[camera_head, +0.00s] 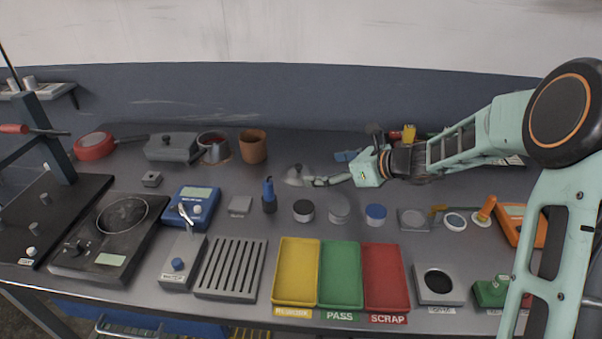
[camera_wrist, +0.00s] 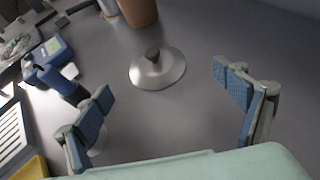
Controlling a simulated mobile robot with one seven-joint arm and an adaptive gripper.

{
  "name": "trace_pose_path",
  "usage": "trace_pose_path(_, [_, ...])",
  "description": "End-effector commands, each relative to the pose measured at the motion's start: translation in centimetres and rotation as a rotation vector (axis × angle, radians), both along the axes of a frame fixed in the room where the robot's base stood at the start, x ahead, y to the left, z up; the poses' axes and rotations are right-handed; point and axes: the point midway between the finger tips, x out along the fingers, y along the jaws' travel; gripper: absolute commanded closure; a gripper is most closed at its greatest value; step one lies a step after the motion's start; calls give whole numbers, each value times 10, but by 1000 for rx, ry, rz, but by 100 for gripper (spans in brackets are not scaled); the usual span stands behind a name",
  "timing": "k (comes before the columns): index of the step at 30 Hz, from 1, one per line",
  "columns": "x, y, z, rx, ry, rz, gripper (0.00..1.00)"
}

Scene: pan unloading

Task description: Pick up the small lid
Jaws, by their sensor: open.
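The small lid (camera_wrist: 147,76) is a round silver disc with a dark knob, lying flat on the grey bench in the wrist view. In the head view the lid (camera_head: 296,181) shows just left of my fingertips. My gripper (camera_wrist: 165,95) is open and empty, with blue-padded fingers spread wide on either side. The lid lies ahead of the fingers, between their lines, and neither finger touches it. In the head view my gripper (camera_head: 318,181) reaches in from the right, low over the bench.
A brown cup (camera_head: 253,147) and a metal pot (camera_head: 214,148) stand behind the lid. A blue-topped bottle (camera_head: 269,196) stands to its left in the head view. Bare bench surrounds the lid.

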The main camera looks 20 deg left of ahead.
Motion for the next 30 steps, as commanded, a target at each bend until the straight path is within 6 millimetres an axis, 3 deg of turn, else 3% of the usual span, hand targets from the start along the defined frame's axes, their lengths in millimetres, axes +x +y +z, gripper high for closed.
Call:
trace_pose_path(3, [5,18,-11,-1,1,4,11])
trace_pose_path(11, [9,38,-18,-2,-2,5,11])
trace_pose_path(18, [16,70,-31,-3,-2,6,11])
trace_pose_path(26, [19,75,-34,-3,-3,2,11])
trace_pose_path(30, [19,75,-34,-3,-3,2,24])
